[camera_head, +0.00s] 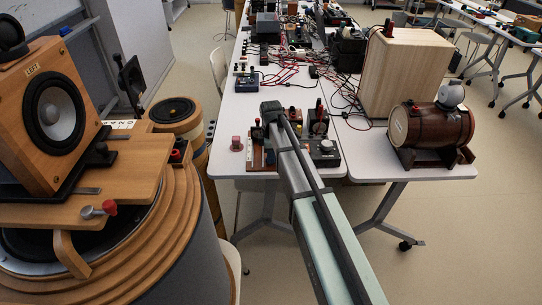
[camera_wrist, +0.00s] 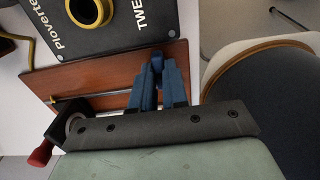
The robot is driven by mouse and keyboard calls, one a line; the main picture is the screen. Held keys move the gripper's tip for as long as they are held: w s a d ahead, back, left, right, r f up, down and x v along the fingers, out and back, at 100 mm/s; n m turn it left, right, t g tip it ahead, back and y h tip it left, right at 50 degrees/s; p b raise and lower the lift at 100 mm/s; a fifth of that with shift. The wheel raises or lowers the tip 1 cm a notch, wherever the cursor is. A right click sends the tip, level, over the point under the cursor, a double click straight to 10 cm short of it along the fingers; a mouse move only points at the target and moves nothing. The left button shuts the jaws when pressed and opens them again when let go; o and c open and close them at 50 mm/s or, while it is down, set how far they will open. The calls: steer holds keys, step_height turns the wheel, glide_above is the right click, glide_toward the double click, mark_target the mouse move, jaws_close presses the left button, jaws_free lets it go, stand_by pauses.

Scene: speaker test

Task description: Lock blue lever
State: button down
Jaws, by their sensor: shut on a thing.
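The blue lever (camera_wrist: 157,63) shows in the wrist view as a small rounded blue end at the fingertips, above a reddish-brown wooden board (camera_wrist: 108,75). My gripper (camera_wrist: 158,76) has its blue fingers shut on it. Most of the lever is hidden by the fingers, so its angle cannot be told. In the head view my arm reaches over the near edge of the table to the board (camera_head: 257,160). The fingertips and the lever are hidden there behind my arm.
A black box (camera_wrist: 110,30) with lettering and a yellow ring stands beside the fingers. A red knob (camera_wrist: 40,153) is at lower left. A small device with a knob (camera_head: 326,147) is right of my arm. A wooden barrel (camera_head: 432,124) stands further right. Wooden speakers (camera_head: 57,110) fill the left.

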steer(key=shift+m, duration=0.3)
steer(key=m, duration=1.3)
steer(key=shift+m, duration=2.1)
steer(key=c, duration=1.1)
jaws_free()
steer(key=shift+c, duration=0.2)
steer(key=shift+r, duration=0.15)
